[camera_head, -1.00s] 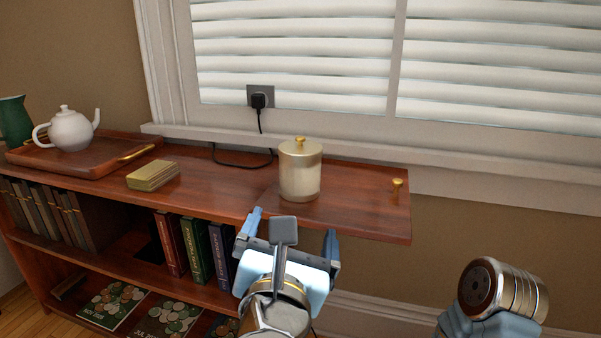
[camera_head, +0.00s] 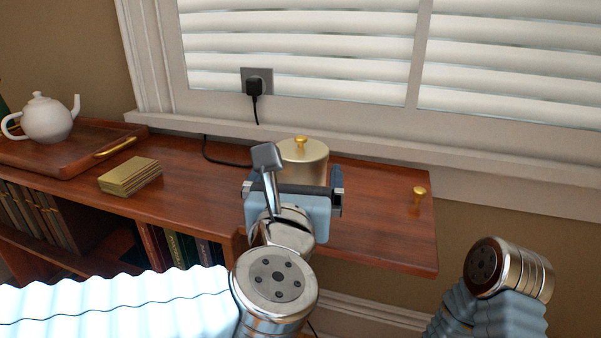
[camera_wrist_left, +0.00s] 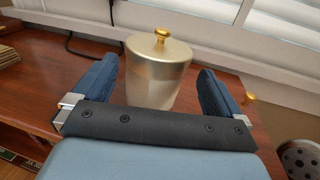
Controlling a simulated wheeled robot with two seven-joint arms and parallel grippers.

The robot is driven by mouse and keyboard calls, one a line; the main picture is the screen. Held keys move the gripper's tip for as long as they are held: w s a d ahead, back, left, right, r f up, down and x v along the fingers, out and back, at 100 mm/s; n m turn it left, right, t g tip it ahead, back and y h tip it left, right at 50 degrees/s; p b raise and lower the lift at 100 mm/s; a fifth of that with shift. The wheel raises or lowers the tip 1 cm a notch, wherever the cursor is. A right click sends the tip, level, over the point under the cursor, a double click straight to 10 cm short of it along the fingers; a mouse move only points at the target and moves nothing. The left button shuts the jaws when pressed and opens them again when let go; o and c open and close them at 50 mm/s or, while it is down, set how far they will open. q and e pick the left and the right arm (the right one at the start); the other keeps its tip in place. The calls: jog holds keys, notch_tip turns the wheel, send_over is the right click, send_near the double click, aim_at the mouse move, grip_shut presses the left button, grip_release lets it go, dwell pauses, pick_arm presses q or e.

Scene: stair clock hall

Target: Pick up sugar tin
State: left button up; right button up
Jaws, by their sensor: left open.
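The sugar tin is a pale metallic cylinder with a gold knob; it (camera_head: 304,152) stands upright on the wooden shelf top under the window. In the left wrist view the tin (camera_wrist_left: 157,72) stands ahead of the palm, between the two blue fingers, with gaps on both sides. My left gripper (camera_head: 293,180) is open in front of the tin and hides its lower part in the head view. It also shows in the left wrist view (camera_wrist_left: 160,88). My right gripper is not in view; only part of that arm shows at lower right.
A gold stack (camera_head: 130,176) lies left of the tin. A white teapot (camera_head: 47,119) stands on a wooden tray (camera_head: 88,155) farther left. A small brass knob (camera_head: 418,195) stands right of the tin. A black cable runs behind, from a wall plug (camera_head: 254,87).

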pick_arm(q)
jog(key=w, duration=0.6)
jog(key=shift+d+p, duration=0.2)
jog(key=shift+p, duration=0.1)
jog(key=shift+c, duration=0.3)
jog(key=c, duration=1)
